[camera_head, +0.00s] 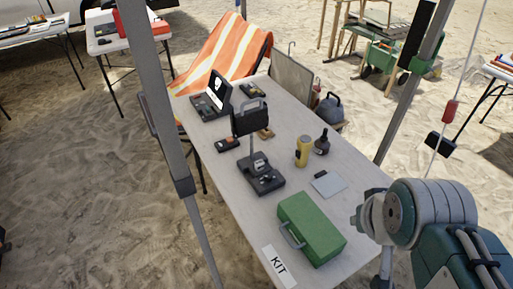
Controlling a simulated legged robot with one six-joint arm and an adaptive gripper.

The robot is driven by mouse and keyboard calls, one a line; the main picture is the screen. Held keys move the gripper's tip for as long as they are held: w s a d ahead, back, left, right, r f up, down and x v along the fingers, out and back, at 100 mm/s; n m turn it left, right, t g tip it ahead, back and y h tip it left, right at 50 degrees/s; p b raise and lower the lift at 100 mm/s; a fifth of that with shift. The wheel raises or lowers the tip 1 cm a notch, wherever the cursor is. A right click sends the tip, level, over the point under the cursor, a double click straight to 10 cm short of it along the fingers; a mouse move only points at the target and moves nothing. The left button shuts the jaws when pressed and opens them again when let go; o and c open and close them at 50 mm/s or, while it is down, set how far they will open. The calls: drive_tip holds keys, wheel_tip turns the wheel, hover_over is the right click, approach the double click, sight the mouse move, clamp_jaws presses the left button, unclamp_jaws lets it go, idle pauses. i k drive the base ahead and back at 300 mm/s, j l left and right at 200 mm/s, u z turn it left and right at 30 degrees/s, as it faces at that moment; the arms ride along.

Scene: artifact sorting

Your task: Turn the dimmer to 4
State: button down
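A dark lamp-like device stands near the middle of the table, with a black boxy head (250,117) on a thin grey post above a dark base (262,178). The base has small light-coloured controls on top. They are too small to tell which one is the dimmer or to read a setting or number. My arm shows at the lower right, over the table's near right corner.
The table (232,200) also holds a green case (312,230), a KIT label (279,266), a yellow cylinder (302,151), a dark bottle (322,143), a grey pad (328,184) and an open black case (212,98). Grey canopy poles (167,130) stand beside it.

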sight(268, 176)
drive_tip(key=i+l+u, duration=0.1)
drive_tip(key=u, duration=0.3)
drive_tip(key=i+l+u, duration=0.2)
drive_tip(key=u, duration=0.15)
drive_tip(key=i, duration=0.05)
